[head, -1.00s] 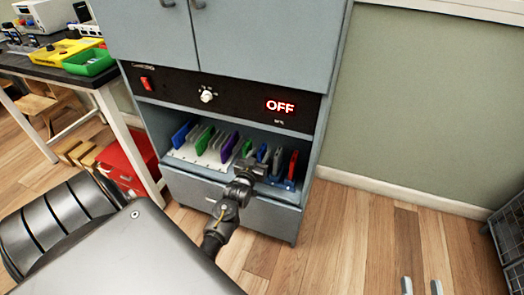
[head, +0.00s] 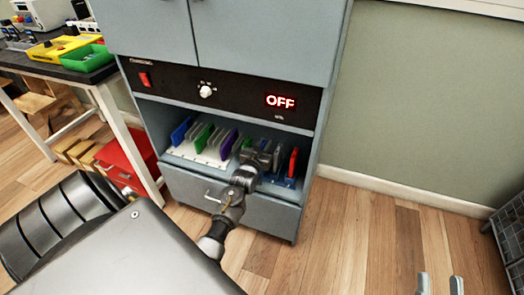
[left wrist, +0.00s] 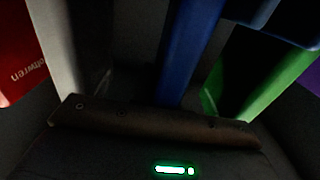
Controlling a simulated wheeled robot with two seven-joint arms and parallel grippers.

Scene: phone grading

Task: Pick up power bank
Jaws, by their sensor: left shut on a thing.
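My left gripper (head: 260,157) reaches into the open shelf of the grey cabinet, among upright slabs at the right of the row. In the head view the gripper hides the held thing. My right gripper (head: 440,285) shows only as two grey fingertips, apart and empty, at the bottom right.
Beside the grip stand a red slab (head: 292,162) and white, blue and green ones. A green slab (head: 203,136) and a purple slab (head: 229,141) stand further left. The cabinet (head: 160,45) closes off the space above. Open floor (head: 350,240) lies to the right.

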